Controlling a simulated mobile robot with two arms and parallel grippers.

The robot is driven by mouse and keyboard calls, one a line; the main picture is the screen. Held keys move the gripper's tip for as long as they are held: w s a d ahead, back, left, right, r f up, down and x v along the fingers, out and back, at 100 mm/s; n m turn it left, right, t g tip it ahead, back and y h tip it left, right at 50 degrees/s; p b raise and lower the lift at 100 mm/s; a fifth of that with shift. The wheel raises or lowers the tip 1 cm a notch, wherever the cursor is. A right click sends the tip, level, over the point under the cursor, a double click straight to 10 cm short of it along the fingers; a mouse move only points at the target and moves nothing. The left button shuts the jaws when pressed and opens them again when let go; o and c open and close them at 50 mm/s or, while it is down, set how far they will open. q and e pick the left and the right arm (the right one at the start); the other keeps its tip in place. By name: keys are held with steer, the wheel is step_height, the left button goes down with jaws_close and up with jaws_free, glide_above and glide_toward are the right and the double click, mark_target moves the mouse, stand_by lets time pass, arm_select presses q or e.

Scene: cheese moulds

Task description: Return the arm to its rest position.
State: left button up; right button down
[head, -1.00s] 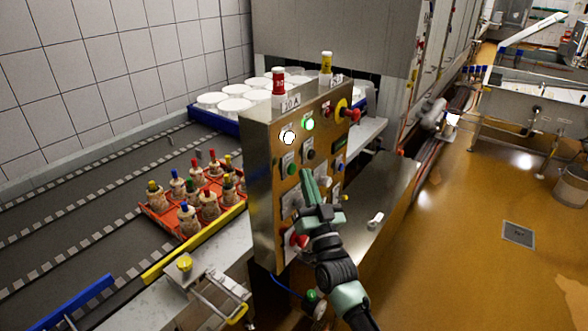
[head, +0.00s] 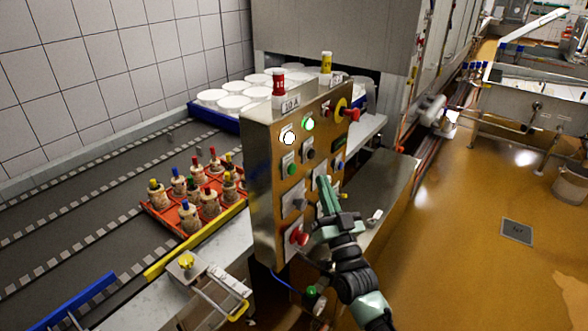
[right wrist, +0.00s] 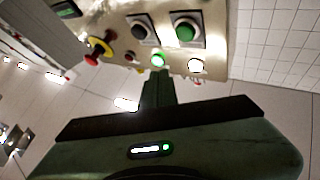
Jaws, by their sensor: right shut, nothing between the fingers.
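My right arm comes in from the lower right in the head view. Its green gripper (head: 323,182) is shut and empty, with the fingertips in front of the lower right part of the metal control panel (head: 264,190). I cannot tell the exact gap to the panel. In the right wrist view the shut fingers (right wrist: 157,88) point toward the panel face, with a green button (right wrist: 186,30) and a black button (right wrist: 139,28) beyond them. A lit green lamp (head: 308,124) and a lit white lamp (head: 288,138) show on the panel. My left gripper is not in view.
A red knob (head: 298,236) sticks out low on the panel, and a red-and-yellow emergency stop (head: 349,113) at its upper right. A conveyor (head: 95,225) carries a red crate (head: 165,222) of bottle-like pieces at left. Open floor (head: 470,220) lies to the right.

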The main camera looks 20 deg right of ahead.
stand_by(0.6)
steer(key=s+a+f+n+g+y+b, duration=0.1)
steer(key=s+a+f+g, duration=0.15)
steer(key=f, duration=0.95)
steer(key=s+a+f+n+g+y+b, duration=0.1)
steer(key=f+g, duration=0.2)
steer(key=f, duration=1)
steer(key=s+a+f+n+g+b, duration=0.1)
steer(key=s+f+g, duration=0.15)
steer(key=f, duration=0.95)
steer(key=s+a+f+n+g+b, duration=0.1)
steer(key=s+f+g, duration=0.2)
steer(key=s+f, duration=0.6)
steer(key=s+a+f+g+b, duration=0.15)
steer(key=s+f+g, duration=0.35)
steer(key=f, duration=0.6)
steer(key=s+f+g, duration=0.2)
steer(key=s+f, duration=0.3)
steer(key=s, duration=0.5)
steer(key=s+f+n+g, duration=0.1)
steer(key=s+f, duration=0.3)
steer(key=s, duration=0.7)
steer(key=s+f+n+g+b, duration=0.1)
steer(key=s+f+g, duration=0.2)
steer(key=s, duration=0.7)
step_height(320, 180, down, 3)
steer(key=shift+s+a+r, duration=0.15)
steer(key=shift+s+a, duration=0.1)
steer(key=shift+a, duration=0.05)
